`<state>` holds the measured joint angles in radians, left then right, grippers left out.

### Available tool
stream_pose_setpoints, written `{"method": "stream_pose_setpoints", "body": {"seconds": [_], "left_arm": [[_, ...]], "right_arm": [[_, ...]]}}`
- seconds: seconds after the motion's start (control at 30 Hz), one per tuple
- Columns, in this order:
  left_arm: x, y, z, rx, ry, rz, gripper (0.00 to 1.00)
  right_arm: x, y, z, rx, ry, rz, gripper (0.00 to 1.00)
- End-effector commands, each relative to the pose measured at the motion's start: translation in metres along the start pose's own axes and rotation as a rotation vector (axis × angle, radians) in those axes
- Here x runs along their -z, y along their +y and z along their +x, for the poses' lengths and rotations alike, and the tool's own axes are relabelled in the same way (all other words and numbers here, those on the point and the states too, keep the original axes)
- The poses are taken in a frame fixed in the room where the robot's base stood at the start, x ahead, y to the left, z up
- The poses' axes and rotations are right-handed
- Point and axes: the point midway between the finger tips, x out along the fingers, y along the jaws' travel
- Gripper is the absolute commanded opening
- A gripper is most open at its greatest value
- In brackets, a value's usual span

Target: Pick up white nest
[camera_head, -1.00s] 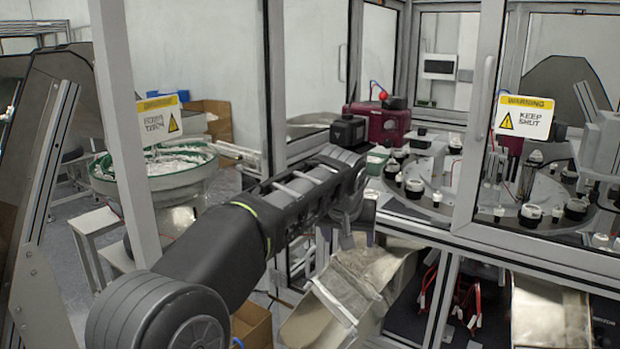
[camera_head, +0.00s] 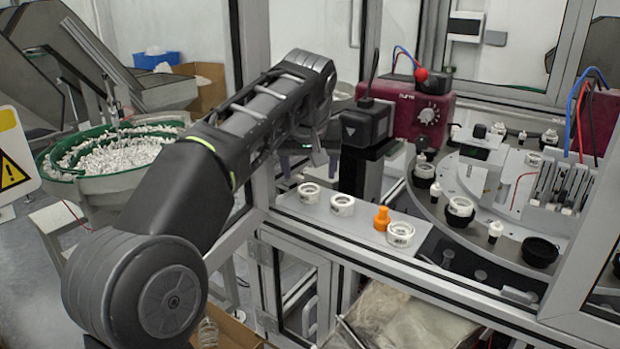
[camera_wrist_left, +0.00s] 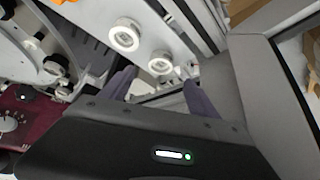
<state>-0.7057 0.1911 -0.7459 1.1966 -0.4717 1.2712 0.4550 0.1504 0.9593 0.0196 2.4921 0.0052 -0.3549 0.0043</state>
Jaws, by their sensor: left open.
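Several white ring-shaped nests stand on the grey ledge at the cell's front in the head view: one at the left end (camera_head: 309,193), one beside it (camera_head: 342,205), and one further right (camera_head: 400,233). My left gripper (camera_head: 303,165) hangs behind and above the left-end nest, partly hidden by its own wrist. In the left wrist view my left gripper (camera_wrist_left: 158,80) is open and empty. One white nest (camera_wrist_left: 160,62) shows just beyond and between its fingertips, apart from them. Another white nest (camera_wrist_left: 124,35) is further up and left. My right gripper is not in view.
An orange piece (camera_head: 382,218) stands between two nests on the ledge. A black boxy device (camera_head: 366,122) and a maroon unit (camera_head: 418,108) stand behind. A round turntable (camera_head: 480,232) with fixtures is at right. A frame post (camera_head: 250,50) rises behind my arm.

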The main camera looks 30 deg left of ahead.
Motion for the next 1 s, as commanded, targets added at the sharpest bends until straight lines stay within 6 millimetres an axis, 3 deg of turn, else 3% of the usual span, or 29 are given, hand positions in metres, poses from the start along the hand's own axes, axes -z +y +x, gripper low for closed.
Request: {"method": "stream_pose_setpoints", "body": {"seconds": [0.37,0.63,1.0], "left_arm": [[0.0,0.0,0.001,0.0,0.0,0.0,0.7],[0.0,-0.001,0.025,0.001,-0.001,0.0,0.7],[0.0,0.0,0.029,0.001,-0.001,0.001,0.7]], "right_arm": [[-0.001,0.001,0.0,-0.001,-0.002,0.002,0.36],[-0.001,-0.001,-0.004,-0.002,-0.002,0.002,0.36],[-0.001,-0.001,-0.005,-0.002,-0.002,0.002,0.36]]}}
